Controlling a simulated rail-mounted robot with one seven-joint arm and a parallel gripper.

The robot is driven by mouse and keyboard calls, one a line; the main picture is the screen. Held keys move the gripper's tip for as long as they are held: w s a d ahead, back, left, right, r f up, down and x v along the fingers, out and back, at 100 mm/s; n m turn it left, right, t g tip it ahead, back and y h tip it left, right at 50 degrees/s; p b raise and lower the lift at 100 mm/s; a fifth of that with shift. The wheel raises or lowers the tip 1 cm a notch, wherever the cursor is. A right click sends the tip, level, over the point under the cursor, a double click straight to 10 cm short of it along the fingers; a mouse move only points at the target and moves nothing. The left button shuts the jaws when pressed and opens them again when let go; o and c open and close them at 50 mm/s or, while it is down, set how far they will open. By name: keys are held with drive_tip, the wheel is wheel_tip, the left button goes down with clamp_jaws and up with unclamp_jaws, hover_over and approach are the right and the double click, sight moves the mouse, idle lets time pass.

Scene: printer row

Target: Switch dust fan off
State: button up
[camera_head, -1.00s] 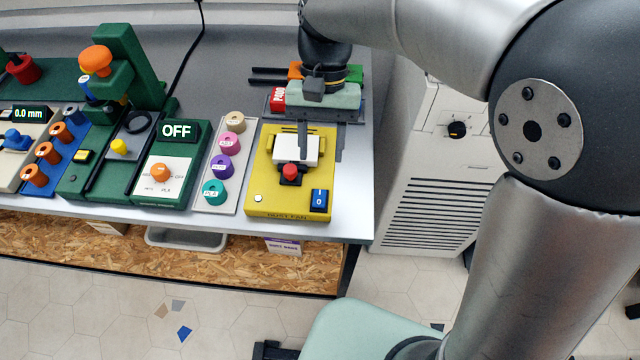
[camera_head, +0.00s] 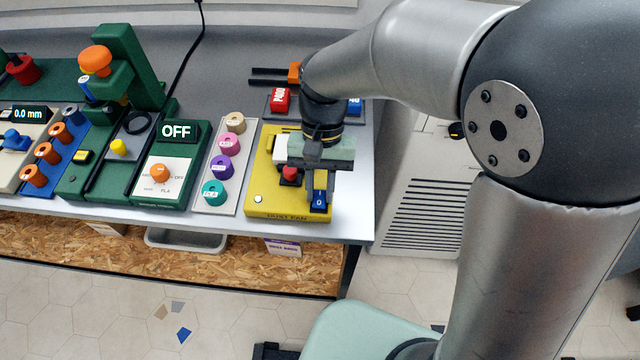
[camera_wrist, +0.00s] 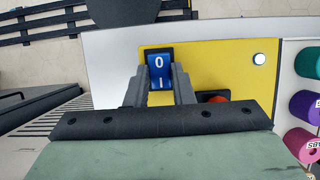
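The yellow dust fan panel (camera_head: 258,175) lies at the right end of the bench. Its blue rocker switch (camera_head: 319,205), marked 0 at the front end, sits at the panel's front right corner. In the wrist view the switch (camera_wrist: 159,64) shows both 0 and I; I cannot tell which side is pressed. My gripper (camera_head: 320,202) points down over this corner. In the wrist view its two fingers (camera_wrist: 159,75) are apart, one on each side of the switch. Whether they touch it is unclear.
A red knob (camera_head: 289,174) stands beside the switch, partly hidden by my gripper. A white round lamp or button (camera_head: 258,198) is at the panel's left. A strip of coloured spools (camera_head: 222,166) and a green box reading OFF (camera_head: 176,131) lie further left.

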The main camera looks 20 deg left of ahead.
sight(320, 197)
drive_tip(key=shift+s+d+f+t+y+b, duration=0.1)
drive_tip(key=shift+s+t+y+b, duration=0.15)
drive_tip(key=shift+t+b, duration=0.5)
drive_tip(key=shift+s+d+t+y+b, duration=0.1)
drive_tip(key=shift+s+t+y+b, duration=0.15)
drive_tip(key=shift+t+b, duration=0.5)
clamp_jaws()
drive_tip(key=shift+t, duration=0.6)
drive_tip(key=shift+r, duration=0.2)
drive_tip(key=o, duration=0.9)
unclamp_jaws()
drive_tip(key=r, duration=0.8)
drive_tip(key=r+p, duration=0.1)
drive_tip(key=r, duration=0.8)
drive_tip(key=shift+w+a+r, duration=0.1)
drive_tip(key=shift+w+r, duration=0.1)
